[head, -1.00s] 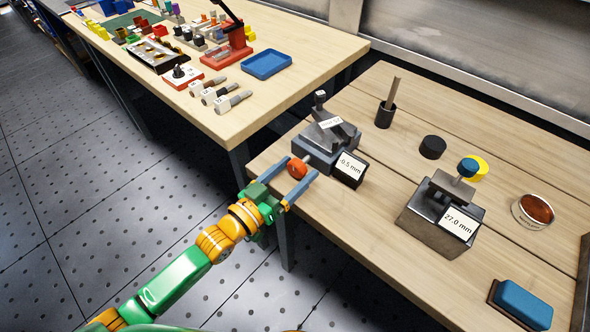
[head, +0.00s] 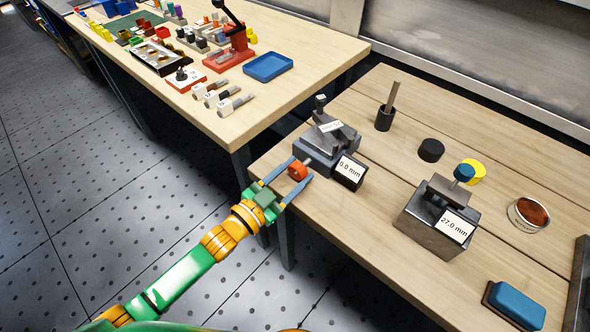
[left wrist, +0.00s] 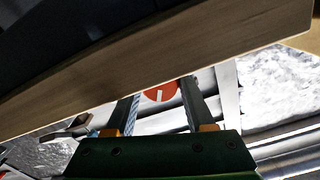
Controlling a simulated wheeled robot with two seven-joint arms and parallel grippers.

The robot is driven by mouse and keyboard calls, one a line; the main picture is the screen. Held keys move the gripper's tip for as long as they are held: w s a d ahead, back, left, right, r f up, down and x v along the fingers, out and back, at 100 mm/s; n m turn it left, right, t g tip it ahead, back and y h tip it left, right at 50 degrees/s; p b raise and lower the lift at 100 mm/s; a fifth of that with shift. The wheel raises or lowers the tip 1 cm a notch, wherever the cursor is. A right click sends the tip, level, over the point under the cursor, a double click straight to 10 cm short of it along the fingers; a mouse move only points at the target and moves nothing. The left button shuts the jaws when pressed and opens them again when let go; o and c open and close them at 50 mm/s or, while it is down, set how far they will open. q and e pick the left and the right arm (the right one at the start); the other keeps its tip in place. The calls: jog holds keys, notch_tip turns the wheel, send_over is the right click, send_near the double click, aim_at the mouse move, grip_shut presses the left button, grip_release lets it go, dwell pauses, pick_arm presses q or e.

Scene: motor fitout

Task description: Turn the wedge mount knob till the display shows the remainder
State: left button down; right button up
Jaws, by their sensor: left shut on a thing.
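The wedge mount (head: 325,136) is a grey block with a sloped top at the left edge of the near bench. Its display (head: 350,171) reads 0.0 mm. Its red-orange knob (head: 297,172) sticks out toward me on a short shaft. My left gripper (head: 301,170) is shut on the knob, one finger on each side. In the left wrist view the knob (left wrist: 160,92) shows as a red disc with a white mark between the fingers, partly hidden by the bench edge. My right gripper is not in view.
A second grey device (head: 436,215) with a blue knob has a display (head: 454,228) reading 27.0 mm. A black cup (head: 385,119) stands behind the mount.

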pick_arm(q)
jog(key=shift+c, duration=1.3)
grip_release()
jog(key=v, duration=0.7)
